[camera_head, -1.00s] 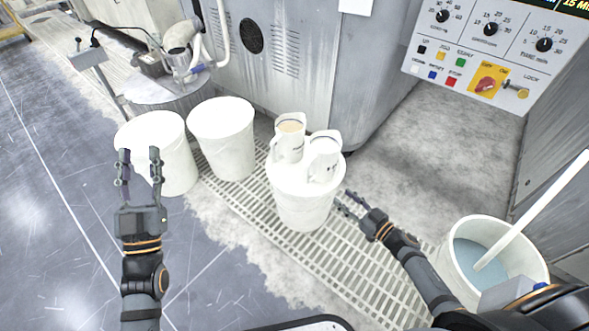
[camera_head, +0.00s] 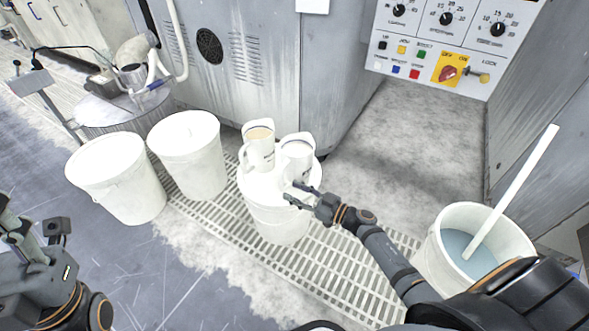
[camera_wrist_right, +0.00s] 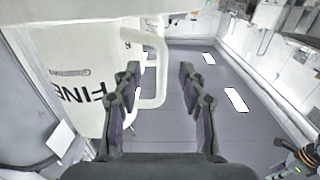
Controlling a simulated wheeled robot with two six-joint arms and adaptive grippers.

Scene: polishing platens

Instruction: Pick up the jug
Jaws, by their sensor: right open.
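Two white jugs stand upright side by side on a lidded white bucket (camera_head: 275,220). The left jug (camera_head: 259,152) has a tan content showing at its top; the right jug (camera_head: 297,158) stands nearer my right gripper (camera_head: 296,193). That gripper is open at the front of the right jug, low beside it. In the right wrist view a jug marked "FINE" (camera_wrist_right: 75,75) fills the left, and its handle (camera_wrist_right: 160,75) appears between my open fingers (camera_wrist_right: 158,90); contact cannot be told. My left gripper (camera_head: 38,230) is open and empty at the lower left.
An open bucket (camera_head: 435,270) with bluish liquid and a white stick is at the right, near my right arm. A grey machine with a control panel (camera_head: 430,45) stands behind.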

